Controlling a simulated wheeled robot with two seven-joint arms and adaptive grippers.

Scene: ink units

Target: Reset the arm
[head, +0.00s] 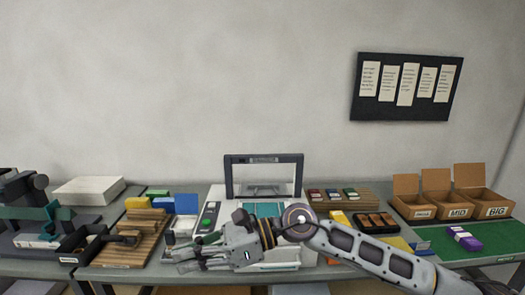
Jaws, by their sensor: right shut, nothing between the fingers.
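My right arm (370,255) comes in from the lower right and reaches left across the front of the table. My right gripper (188,258) points left, over the front of the bench near the middle. Its fingers are together with nothing between them. The gripper and forearm hide part of the white equipment behind them. My left gripper is not in view.
A dark-framed machine (264,160) stands behind my gripper. Left are a wooden rack (125,252), a white box (88,191) and a teal-and-black device (35,212). Right are cardboard boxes (484,205), a green mat (430,236) and a purple item (465,239).

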